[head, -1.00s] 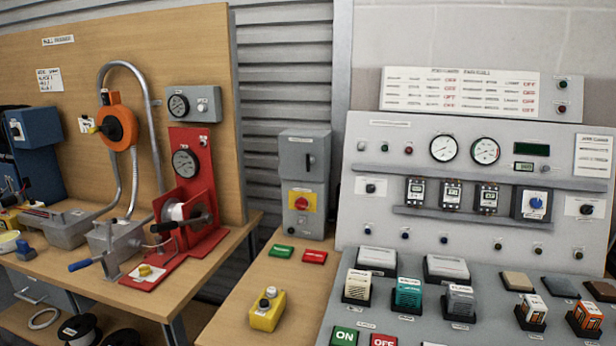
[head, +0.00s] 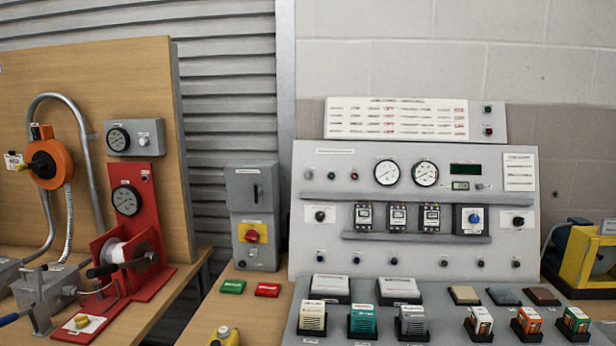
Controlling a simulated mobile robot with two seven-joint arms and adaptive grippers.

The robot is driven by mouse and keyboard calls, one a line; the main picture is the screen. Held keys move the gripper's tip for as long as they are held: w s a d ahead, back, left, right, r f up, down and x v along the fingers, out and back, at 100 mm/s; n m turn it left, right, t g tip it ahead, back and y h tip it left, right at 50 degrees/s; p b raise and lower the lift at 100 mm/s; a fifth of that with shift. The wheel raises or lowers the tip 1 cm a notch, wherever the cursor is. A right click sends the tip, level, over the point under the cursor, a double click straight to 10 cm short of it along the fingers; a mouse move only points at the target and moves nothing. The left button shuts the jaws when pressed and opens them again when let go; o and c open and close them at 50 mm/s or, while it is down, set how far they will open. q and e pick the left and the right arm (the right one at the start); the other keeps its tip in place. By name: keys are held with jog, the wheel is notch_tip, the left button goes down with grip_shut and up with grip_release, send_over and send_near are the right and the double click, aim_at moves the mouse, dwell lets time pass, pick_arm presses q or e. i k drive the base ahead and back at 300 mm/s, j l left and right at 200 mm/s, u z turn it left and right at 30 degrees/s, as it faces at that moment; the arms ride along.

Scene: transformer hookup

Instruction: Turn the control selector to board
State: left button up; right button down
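A sloped grey control board (head: 420,262) stands on the right-hand bench. It carries a black rotary knob on a white plate at the left (head: 320,215) and a similar black knob on a white plate at the right (head: 518,221). A blue rotary knob (head: 475,219) sits on a grey module between them. The labels are too small to read, so I cannot tell which knob is the control selector or where it points. A grey switch box (head: 253,190) left of the board has a black handle and a red knob on yellow (head: 252,235). Neither gripper is in view.
Green (head: 232,286) and red (head: 267,290) plates lie before the switch box. Several relay-like blocks stand on the board's front shelf. A red winch stand (head: 130,240) is on the left bench. A yellow-framed machine (head: 590,255) stands at right.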

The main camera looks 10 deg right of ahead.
aim_at(518, 221)
jog(key=z, duration=1.5)
jog(key=i+l+u, duration=0.15)
jog(key=l, duration=1.3)
jog(key=l+u, duration=0.2)
jog(key=l, duration=1.25)
